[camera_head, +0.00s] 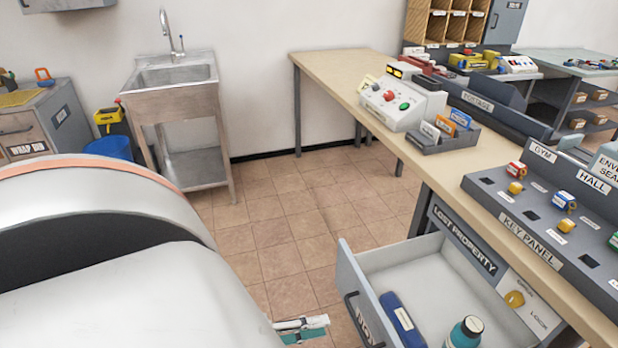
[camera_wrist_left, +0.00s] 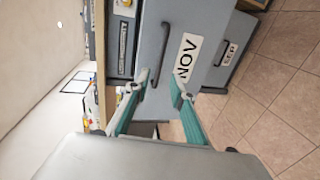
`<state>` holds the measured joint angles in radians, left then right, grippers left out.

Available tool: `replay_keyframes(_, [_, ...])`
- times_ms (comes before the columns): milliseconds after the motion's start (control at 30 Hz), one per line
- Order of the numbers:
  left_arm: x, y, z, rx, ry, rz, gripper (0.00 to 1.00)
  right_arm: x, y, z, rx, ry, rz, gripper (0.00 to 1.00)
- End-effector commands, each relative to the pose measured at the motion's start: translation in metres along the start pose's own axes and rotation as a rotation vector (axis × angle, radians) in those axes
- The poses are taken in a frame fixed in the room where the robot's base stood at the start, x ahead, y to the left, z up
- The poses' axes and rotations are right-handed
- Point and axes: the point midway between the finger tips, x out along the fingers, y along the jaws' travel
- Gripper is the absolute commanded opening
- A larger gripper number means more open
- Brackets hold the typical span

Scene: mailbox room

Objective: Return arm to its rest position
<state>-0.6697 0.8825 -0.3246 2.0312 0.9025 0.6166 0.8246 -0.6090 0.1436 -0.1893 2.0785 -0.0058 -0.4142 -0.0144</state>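My left arm (camera_head: 120,250) fills the lower left of the head view. Its left gripper (camera_head: 303,328) shows at the bottom edge, left of the open drawer (camera_head: 352,262) and apart from it. In the left wrist view the teal-padded fingers of the left gripper (camera_wrist_left: 160,82) are spread with nothing between them. They point at the grey drawer front (camera_wrist_left: 188,28) with its white label and dark handle (camera_wrist_left: 162,52). I cannot tell the exact gap to the handle. My right gripper is in neither view.
The pulled-out drawer holds a dark blue case (camera_head: 402,320) and a teal bottle (camera_head: 464,333). The wooden counter (camera_head: 335,68) above bears a key panel (camera_head: 550,228) and a white button box (camera_head: 395,108). A metal sink (camera_head: 175,85) stands behind. Tiled floor (camera_head: 285,230) lies clear between.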

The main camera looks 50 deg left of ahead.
Motion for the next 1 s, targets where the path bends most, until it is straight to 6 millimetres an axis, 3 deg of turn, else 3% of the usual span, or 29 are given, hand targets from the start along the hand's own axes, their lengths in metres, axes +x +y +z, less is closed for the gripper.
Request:
replay_keyframes(200, [-0.014,0.0,0.0,0.001,-0.001,0.0,0.24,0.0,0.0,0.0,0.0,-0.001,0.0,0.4])
replay_keyframes(833, [-0.014,0.0,0.0,0.002,-0.001,0.001,0.24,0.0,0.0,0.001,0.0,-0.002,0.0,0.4])
replay_keyframes(1000, [-0.009,0.007,0.019,0.137,-0.026,0.007,0.24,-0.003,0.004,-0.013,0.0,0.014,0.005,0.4])
